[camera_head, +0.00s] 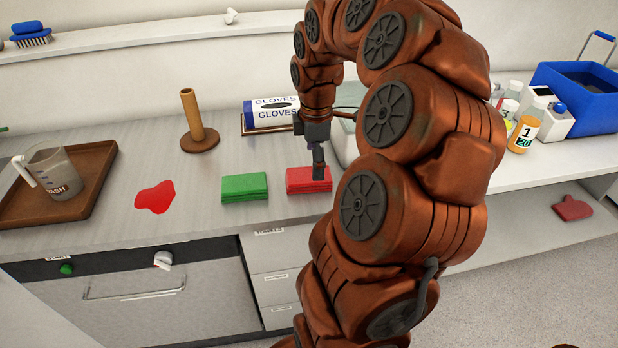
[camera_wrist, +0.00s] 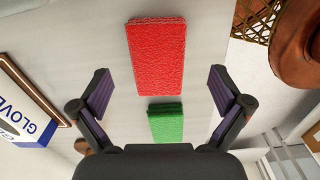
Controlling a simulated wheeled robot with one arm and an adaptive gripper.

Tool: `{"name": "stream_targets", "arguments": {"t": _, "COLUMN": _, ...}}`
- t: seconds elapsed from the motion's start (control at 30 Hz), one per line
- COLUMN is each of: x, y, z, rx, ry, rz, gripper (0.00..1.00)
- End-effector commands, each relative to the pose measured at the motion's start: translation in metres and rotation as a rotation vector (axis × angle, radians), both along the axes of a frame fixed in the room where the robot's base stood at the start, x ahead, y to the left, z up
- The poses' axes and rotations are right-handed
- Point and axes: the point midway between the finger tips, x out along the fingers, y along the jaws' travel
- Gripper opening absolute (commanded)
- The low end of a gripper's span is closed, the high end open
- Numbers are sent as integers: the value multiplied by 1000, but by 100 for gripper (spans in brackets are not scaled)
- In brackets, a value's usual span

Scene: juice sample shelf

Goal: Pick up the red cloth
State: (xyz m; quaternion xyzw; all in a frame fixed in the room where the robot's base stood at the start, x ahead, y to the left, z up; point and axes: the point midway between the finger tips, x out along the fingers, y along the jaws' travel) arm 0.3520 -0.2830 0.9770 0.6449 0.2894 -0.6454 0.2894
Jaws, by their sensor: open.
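The red cloth (camera_head: 304,180) is a folded rectangular pad lying on the grey counter, right of a folded green cloth (camera_head: 244,187). My gripper (camera_head: 318,170) points down at the red cloth and hides part of its right side in the head view. In the wrist view, the red cloth (camera_wrist: 157,52) lies beyond and between the two spread fingers of my gripper (camera_wrist: 159,88). The fingers are open, with nothing between them. The green cloth (camera_wrist: 166,123) shows below the red one there. I cannot tell the exact height of the fingers above the cloth.
A glove box (camera_head: 271,113) stands behind the cloths, with a wooden post (camera_head: 194,115) to its left. A red spill (camera_head: 155,197) lies left of the green cloth. A brown tray (camera_head: 95,185) holds a jug (camera_head: 52,172). Bottles (camera_head: 527,127) and a blue bin (camera_head: 578,95) stand right.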

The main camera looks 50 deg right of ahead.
Motion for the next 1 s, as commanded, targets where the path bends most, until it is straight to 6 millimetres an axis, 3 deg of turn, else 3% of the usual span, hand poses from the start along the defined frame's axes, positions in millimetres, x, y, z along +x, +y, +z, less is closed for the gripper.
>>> {"name": "stream_targets", "arguments": {"t": 0.4, "x": -1, "y": -3, "z": -45, "rx": 3, "ry": 2, "rz": -1, "gripper": 100}}
{"name": "stream_targets", "arguments": {"t": 0.67, "x": 0, "y": -4, "z": -48, "rx": 0, "ry": -1, "rz": -1, "gripper": 99}}
{"name": "stream_targets", "arguments": {"t": 1.0, "x": 0, "y": -3, "z": -47, "rx": 1, "ry": -1, "rz": -1, "gripper": 64}}
